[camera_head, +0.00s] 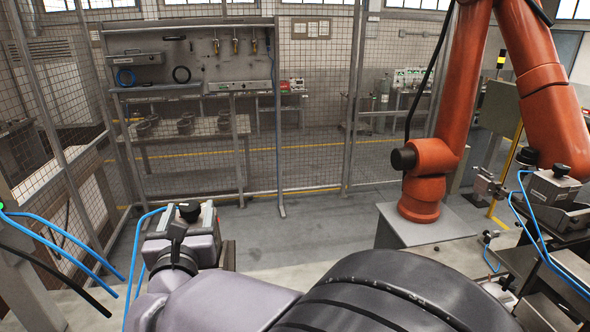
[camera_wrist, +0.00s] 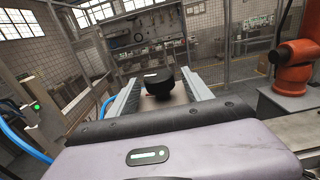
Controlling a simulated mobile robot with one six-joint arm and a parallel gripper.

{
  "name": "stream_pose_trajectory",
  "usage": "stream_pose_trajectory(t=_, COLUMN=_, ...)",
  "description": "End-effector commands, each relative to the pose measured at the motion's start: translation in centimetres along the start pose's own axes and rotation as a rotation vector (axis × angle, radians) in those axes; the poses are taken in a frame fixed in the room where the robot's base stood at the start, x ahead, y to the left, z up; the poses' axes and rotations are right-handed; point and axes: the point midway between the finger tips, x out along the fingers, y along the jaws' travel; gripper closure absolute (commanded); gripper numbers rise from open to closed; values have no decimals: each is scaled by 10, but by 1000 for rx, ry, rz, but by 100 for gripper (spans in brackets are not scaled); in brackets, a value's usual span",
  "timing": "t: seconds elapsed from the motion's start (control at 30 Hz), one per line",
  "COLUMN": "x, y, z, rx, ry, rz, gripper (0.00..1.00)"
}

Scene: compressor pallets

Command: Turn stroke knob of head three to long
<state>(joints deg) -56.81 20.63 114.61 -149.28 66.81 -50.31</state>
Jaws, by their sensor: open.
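A black round knob (camera_wrist: 159,84) stands between the two ribbed grey fingers of my gripper (camera_wrist: 160,73) in the wrist view. The fingers are apart, one on each side of it, and I cannot tell whether either touches it. In the head view the black knob (camera_head: 189,211) shows at the lower left, just beyond my gripper, on a grey unit partly hidden by my wrist. I cannot read any knob marking or tell which head number this is. Another grey head (camera_head: 553,187) with a black knob on top (camera_head: 561,170) stands at the right.
An orange robot arm (camera_head: 420,190) stands on a grey base at the right. Blue hoses (camera_head: 60,235) hang at the left and right. A mesh fence (camera_head: 300,150) closes off the back, with benches behind it. The floor ahead is clear.

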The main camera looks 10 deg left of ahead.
Motion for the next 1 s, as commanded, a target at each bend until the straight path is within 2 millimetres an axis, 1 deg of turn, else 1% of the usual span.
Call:
stream_pose_trajectory(t=0.03, x=5, y=0, z=1, rx=-1, ry=1, rz=0, gripper=42)
stream_pose_trajectory(t=0.13, x=11, y=0, z=0, rx=-1, ry=1, rz=-1, gripper=42)
stream_pose_trajectory(t=0.4, x=13, y=0, z=0, rx=0, ry=0, rz=0, gripper=42)
stream_pose_trajectory(t=0.43, x=13, y=0, z=0, rx=0, ry=0, rz=0, gripper=46)
stream_pose_trajectory(t=0.47, x=13, y=0, z=0, rx=0, ry=0, rz=0, gripper=52)
stream_pose_trajectory(t=0.5, x=13, y=0, z=0, rx=0, ry=0, rz=0, gripper=59)
stream_pose_trajectory(t=0.57, x=13, y=0, z=0, rx=0, ry=0, rz=0, gripper=71)
stream_pose_trajectory(t=0.7, x=13, y=0, z=0, rx=0, ry=0, rz=0, gripper=99)
stream_pose_trajectory(t=0.73, x=13, y=0, z=0, rx=0, ry=0, rz=0, gripper=100)
stream_pose_trajectory(t=1.0, x=13, y=1, z=-1, rx=0, ry=0, rz=-39, gripper=100)
